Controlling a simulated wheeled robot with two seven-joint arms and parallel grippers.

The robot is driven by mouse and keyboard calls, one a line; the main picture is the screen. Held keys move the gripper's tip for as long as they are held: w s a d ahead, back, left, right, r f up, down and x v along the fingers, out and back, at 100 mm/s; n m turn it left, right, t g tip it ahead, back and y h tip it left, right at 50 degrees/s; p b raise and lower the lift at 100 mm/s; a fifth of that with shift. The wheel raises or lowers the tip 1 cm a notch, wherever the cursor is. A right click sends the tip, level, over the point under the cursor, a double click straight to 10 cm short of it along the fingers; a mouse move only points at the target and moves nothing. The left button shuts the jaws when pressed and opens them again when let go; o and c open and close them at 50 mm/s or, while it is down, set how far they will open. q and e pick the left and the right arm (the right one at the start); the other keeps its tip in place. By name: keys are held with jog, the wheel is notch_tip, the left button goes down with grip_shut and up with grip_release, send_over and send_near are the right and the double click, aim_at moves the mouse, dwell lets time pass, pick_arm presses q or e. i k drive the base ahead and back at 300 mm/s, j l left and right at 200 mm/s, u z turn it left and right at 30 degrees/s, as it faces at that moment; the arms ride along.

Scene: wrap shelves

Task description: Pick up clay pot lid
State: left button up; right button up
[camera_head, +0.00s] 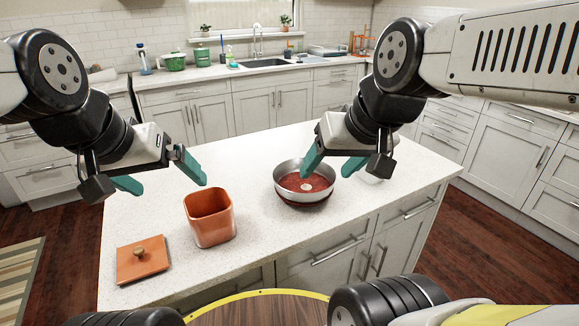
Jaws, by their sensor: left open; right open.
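The clay pot lid (142,262) is a square orange-brown lid with a small brass-coloured knob. It lies flat on the left front part of the white island top. The clay pot (210,222), square and open on top, stands just right of it. My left gripper (166,177) is open and empty, up and behind the lid and the pot, apart from both. Whether that finger touches the rim I cannot tell.
The counter between pot and bowl is clear. A sink and green containers are on the back counter.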

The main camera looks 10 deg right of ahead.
aim_at(141, 259)
jog(key=k+u, duration=0.1)
jog(key=u, duration=1.05)
